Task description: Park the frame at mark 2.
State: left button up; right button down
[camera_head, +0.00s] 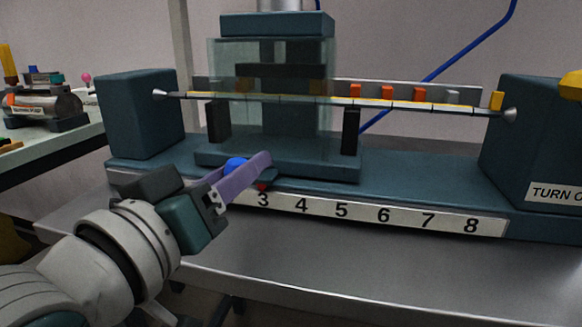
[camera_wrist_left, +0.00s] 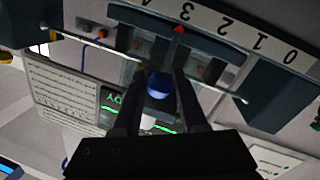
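The frame (camera_head: 325,85) is a teal carriage with a clear cover, standing on the long teal bed. Its red pointer (camera_head: 261,187) is close to the 3 on the white scale (camera_head: 385,215); the pointer also shows in the wrist view (camera_wrist_left: 180,29). A blue knob (camera_head: 235,164) is on the frame's front. My left gripper (camera_head: 262,160) reaches in from the left. In the wrist view its dark fingers (camera_wrist_left: 160,80) lie on both sides of the blue knob (camera_wrist_left: 159,86); whether they press on it is unclear.
Teal end blocks stand at the left (camera_head: 140,113) and right (camera_head: 535,140) of the bed. A thin rod (camera_head: 420,105) spans between them through the frame. In the wrist view the scale (camera_wrist_left: 243,37) continues to 2, 1 and 0. The bed right of the frame is clear.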

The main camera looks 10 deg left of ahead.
pick_arm(q)
grip_shut()
dwell(1.0)
